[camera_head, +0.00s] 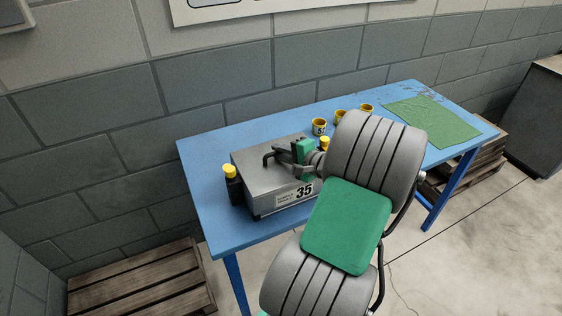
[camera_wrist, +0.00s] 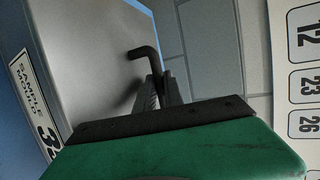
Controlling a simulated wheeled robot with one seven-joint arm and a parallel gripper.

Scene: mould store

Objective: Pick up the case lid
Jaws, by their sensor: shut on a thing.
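A grey metal case (camera_head: 262,195) with a label reading 35 sits on the blue table, toward its left end. Its flat grey lid (camera_head: 255,161) is on top, with a dark bent handle. My gripper (camera_head: 289,155) is at the handle, above the lid, and is shut on it. In the wrist view the lid (camera_wrist: 95,60) fills the left side, and the dark handle (camera_wrist: 150,55) rises at my fingers (camera_wrist: 157,85). The lid appears to lie on the case. My arm hides the case's right side in the head view.
A dark bottle with a yellow cap (camera_head: 231,185) stands close at the case's left. Another yellow cap (camera_head: 325,142) shows behind my wrist. Yellow cups (camera_head: 319,127) and a green mat (camera_head: 430,120) are on the blue table (camera_head: 215,145). A wall stands behind.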

